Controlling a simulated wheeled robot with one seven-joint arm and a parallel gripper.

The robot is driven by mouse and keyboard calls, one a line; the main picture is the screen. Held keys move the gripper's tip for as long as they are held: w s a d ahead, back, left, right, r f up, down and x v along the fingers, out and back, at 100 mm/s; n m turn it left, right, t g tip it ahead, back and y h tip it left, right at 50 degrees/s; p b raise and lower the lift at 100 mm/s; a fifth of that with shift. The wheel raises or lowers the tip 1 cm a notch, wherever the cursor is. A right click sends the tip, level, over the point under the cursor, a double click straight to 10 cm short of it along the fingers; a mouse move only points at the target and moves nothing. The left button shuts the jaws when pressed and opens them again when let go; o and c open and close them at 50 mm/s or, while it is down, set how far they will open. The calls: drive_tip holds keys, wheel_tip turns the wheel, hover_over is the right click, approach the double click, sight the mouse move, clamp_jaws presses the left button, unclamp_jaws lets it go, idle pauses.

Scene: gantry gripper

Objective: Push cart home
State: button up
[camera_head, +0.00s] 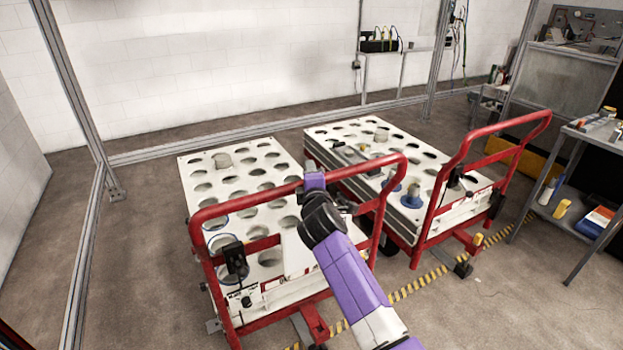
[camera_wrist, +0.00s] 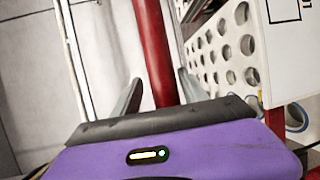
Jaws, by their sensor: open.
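Two carts with white tops full of round holes and red tube handles stand side by side in the head view: a left cart (camera_head: 222,150) and a right cart (camera_head: 322,130). My gripper (camera_head: 314,181) is at the top bar of the left cart's red handle (camera_head: 375,162). In the wrist view my gripper (camera_wrist: 158,88) is open, with the red handle bar (camera_wrist: 152,45) running between its two fingers. I cannot tell whether either finger touches the bar. In the head view the fingertips are mostly hidden by my wrist.
A grey frame post (camera_head: 75,90) and floor rail stand left and behind the carts. Yellow-black floor tape (camera_head: 415,285) runs along their front. A grey shelf (camera_head: 590,140) with tools stands at the right. Bare floor lies left of the left cart.

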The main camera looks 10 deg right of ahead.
drive_tip(key=shift+s, duration=0.15)
drive_tip(key=s+r+p, duration=0.1)
drive_tip(key=s, duration=0.6)
drive_tip(key=shift+s+a+r, duration=0.2)
drive_tip(key=shift+a, duration=0.1)
drive_tip(key=s+f+m+y+p, duration=0.15)
drive_tip(key=s+f+m, duration=0.25)
drive_tip(key=s+f, duration=0.9)
drive_tip(key=s+d+f+m+g+y, duration=0.1)
drive_tip(key=s+f+m, duration=0.15)
drive_tip(key=s, duration=0.85)
drive_tip(key=s+d+f+m, duration=0.1)
drive_tip(key=s+m, duration=0.2)
drive_tip(key=s, duration=0.9)
drive_tip(key=s+d+r+m, duration=0.2)
drive_tip(key=s+r, duration=0.2)
drive_tip(key=s, duration=0.4)
drive_tip(key=s+d+r+m+p, duration=0.1)
drive_tip(key=s+d+r+m, duration=0.1)
drive_tip(key=s+r, duration=0.3)
drive_tip(key=s+d+r+m+h, duration=0.1)
drive_tip(key=s+r+m, duration=0.3)
drive_tip(key=s, duration=0.6)
drive_tip(key=shift+s+d+r+p, duration=0.2)
drive_tip(key=shift+s+d+p, duration=0.15)
drive_tip(key=shift+d, duration=0.5)
